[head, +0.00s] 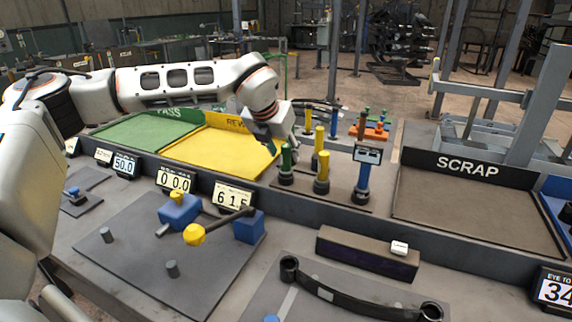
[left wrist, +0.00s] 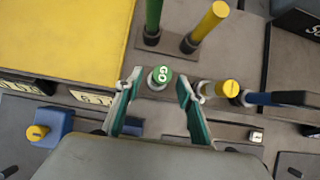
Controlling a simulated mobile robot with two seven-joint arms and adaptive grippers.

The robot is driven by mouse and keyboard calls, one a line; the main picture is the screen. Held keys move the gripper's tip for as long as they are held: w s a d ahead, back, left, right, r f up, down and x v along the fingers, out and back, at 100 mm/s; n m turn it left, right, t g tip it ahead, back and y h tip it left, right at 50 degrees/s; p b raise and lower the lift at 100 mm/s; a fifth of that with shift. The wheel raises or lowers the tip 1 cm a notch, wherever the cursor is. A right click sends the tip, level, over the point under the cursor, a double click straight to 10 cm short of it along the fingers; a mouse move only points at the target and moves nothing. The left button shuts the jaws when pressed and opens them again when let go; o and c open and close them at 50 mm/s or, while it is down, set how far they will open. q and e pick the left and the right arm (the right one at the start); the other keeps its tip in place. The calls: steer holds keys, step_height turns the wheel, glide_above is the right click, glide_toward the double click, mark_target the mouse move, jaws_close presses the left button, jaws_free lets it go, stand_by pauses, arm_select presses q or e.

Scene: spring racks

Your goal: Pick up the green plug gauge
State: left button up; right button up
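The green plug gauge (head: 286,160) stands upright in a dark base on the gauge stand, at the left of the front row. My left gripper (head: 278,143) is over it, pointing down. In the left wrist view, the gauge's green top marked GO (left wrist: 161,74) shows between the two spread fingers of my left gripper (left wrist: 158,82). The fingers are apart from each other, with gaps at both sides of the top. I cannot tell how far the fingertips reach down beside it. My right gripper is not in view.
A yellow gauge (head: 321,166) and a blue gauge with a display (head: 362,172) stand close to its right. Behind are another green gauge (left wrist: 153,18) and yellow gauge (left wrist: 209,22). The yellow tray (head: 205,152) lies left, the scrap tray (head: 470,210) right.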

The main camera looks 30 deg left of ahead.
arm_select(q)
steer(key=shift+x, duration=1.45)
jaws_close()
steer(key=shift+r, duration=0.1)
steer(key=shift+r, duration=0.1)
step_height(320, 180, up, 20)
steer(key=shift+p, duration=0.45)
